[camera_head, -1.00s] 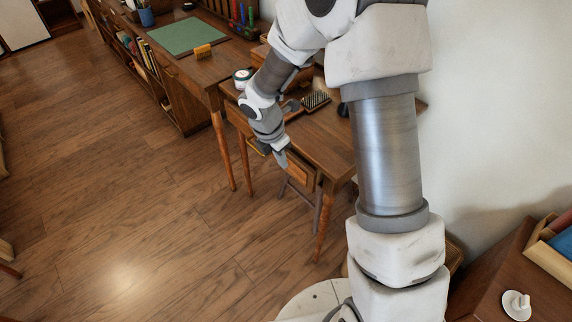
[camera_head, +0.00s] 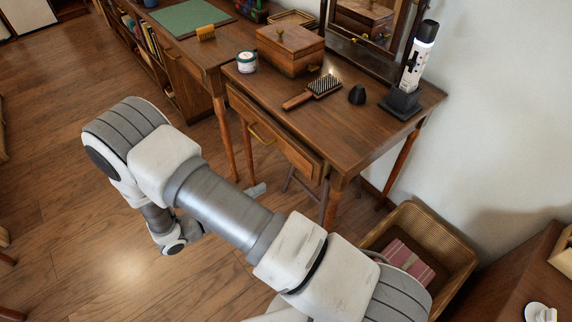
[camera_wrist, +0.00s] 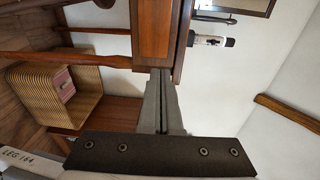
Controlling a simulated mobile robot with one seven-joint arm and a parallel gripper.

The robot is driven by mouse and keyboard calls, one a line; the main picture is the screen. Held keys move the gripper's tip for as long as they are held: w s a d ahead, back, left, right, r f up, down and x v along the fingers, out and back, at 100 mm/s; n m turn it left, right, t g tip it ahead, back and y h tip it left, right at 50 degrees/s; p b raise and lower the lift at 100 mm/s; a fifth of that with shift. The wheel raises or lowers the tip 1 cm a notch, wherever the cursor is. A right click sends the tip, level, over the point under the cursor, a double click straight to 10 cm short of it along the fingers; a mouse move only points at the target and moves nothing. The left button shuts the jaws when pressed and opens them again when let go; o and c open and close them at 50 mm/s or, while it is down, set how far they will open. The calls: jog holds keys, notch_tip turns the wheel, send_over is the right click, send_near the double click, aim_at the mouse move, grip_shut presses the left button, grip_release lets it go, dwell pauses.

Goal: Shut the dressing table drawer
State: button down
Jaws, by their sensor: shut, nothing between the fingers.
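The dressing table (camera_head: 345,135) is brown wood. Its drawer (camera_head: 290,146) has a wooden front with a brass handle (camera_head: 262,135), facing lower left. The front lies close under the tabletop's edge; whether a small gap is left I cannot tell. My gripper (camera_head: 257,190) shows only as a grey tip past my arm, low in front of the drawer. In the wrist view, turned sideways, my gripper's fingers (camera_wrist: 160,80) are together and empty. Their tips reach the lower end of a wooden panel (camera_wrist: 153,35) under the tabletop; touching or just short, I cannot tell.
On the tabletop are a wooden box (camera_head: 290,48), a white jar (camera_head: 247,62), a hairbrush (camera_head: 322,86), a small dark object (camera_head: 357,95) and a black-and-white upright item (camera_head: 417,60). A mirror (camera_head: 370,20) stands behind. A wicker basket (camera_head: 455,250) is at right.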

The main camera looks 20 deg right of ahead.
aim_at(304, 158)
jog(key=shift+n+t, duration=0.5)
jog(key=shift+t, duration=0.1)
jog(key=b+x, duration=0.3)
jog(key=x, duration=0.9)
jog(key=shift+w+d+r, duration=0.2)
jog(key=shift+w+d, duration=0.05)
jog(key=shift+d, duration=0.05)
jog(key=shift+w+d, duration=0.1)
jog(key=shift+d, duration=0.1)
jog(key=shift+w+d+r, duration=0.1)
jog(key=shift+d+r, duration=0.05)
jog(key=shift+d, duration=0.15)
jog(key=shift+p+x, duration=1.1)
jog(key=shift+x, duration=1.2)
